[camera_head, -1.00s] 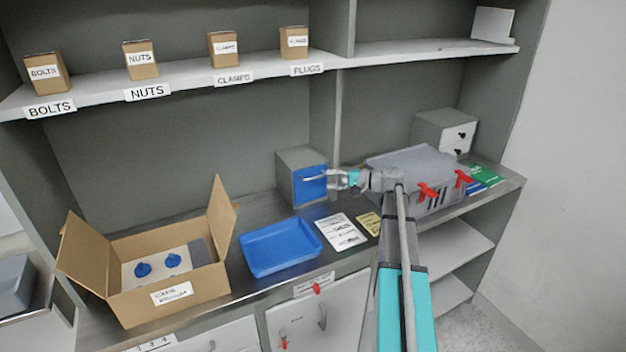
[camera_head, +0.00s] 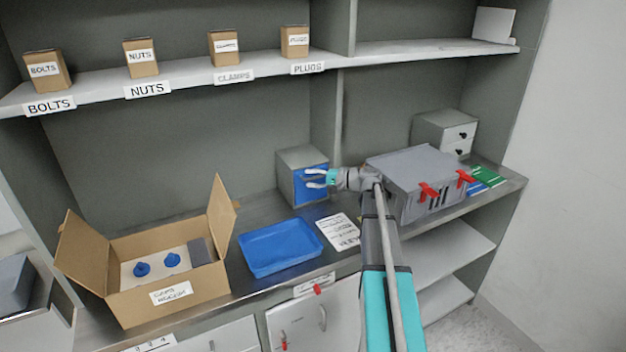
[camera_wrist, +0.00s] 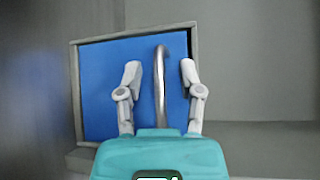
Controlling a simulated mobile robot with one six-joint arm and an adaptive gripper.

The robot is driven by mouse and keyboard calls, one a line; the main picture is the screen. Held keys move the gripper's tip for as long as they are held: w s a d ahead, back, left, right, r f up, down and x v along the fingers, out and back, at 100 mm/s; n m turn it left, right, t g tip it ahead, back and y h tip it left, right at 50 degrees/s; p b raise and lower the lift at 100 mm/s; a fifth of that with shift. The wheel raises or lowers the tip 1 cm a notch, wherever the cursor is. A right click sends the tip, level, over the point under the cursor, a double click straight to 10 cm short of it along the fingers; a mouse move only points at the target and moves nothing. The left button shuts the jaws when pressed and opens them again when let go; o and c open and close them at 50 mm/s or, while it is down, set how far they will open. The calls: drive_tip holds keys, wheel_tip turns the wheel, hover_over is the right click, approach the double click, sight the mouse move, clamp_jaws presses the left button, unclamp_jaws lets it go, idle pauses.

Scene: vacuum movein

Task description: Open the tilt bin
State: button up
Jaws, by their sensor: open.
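The tilt bin is a grey box (camera_head: 289,163) with a blue front (camera_head: 311,192), standing on the counter in the middle of the head view. Its front looks closed. In the wrist view the blue front (camera_wrist: 103,100) fills the grey frame, and a curved metal handle (camera_wrist: 160,80) runs along it. My gripper (camera_head: 312,178) is open in front of the bin. In the wrist view the fingers of my gripper (camera_wrist: 160,85) lie on either side of the handle, with gaps and no visible contact. In the head view the gripper hides most of the handle.
A blue tray (camera_head: 245,258) and a paper sheet (camera_head: 338,231) lie before the bin. A grey case with red latches (camera_head: 415,165) stands close to the right, beside my arm. An open cardboard box (camera_head: 205,287) is at the left. A labelled shelf (camera_head: 190,78) runs above.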

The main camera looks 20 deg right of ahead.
clamp_jaws()
drive_tip(key=shift+s+a+f, duration=0.1)
drive_tip(key=shift+a, duration=0.1)
idle(0.3)
